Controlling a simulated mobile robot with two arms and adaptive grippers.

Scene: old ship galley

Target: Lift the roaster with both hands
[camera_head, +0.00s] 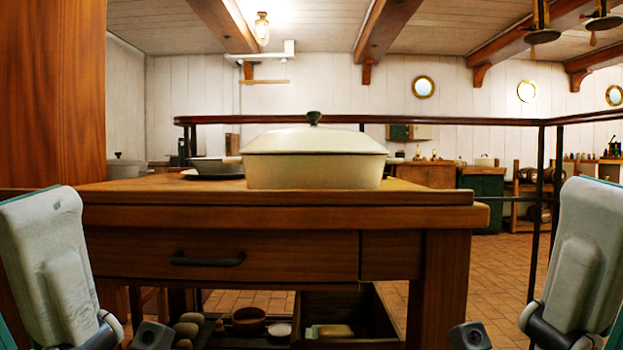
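The roaster (315,165) is a cream, rectangular pan with a domed lid and a dark knob. It stands level near the front of a wooden worktable (275,217), right of the tabletop's middle. My left and right arms show at the picture's lower sides, below and in front of the table edge, well apart from the roaster. Small dark grey parts of mine show at the bottom edge, left (152,335) and right (470,336). They may belong to my grippers, but the fingers are cut off and their opening cannot be told. Nothing of mine touches the roaster.
A bowl on a dark plate (213,168) stands left of the roaster, and a lidded pot (124,167) farther left. The table has a drawer with a dark handle (207,259). A dark rail (450,120) runs behind. A wooden panel (50,95) rises at left.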

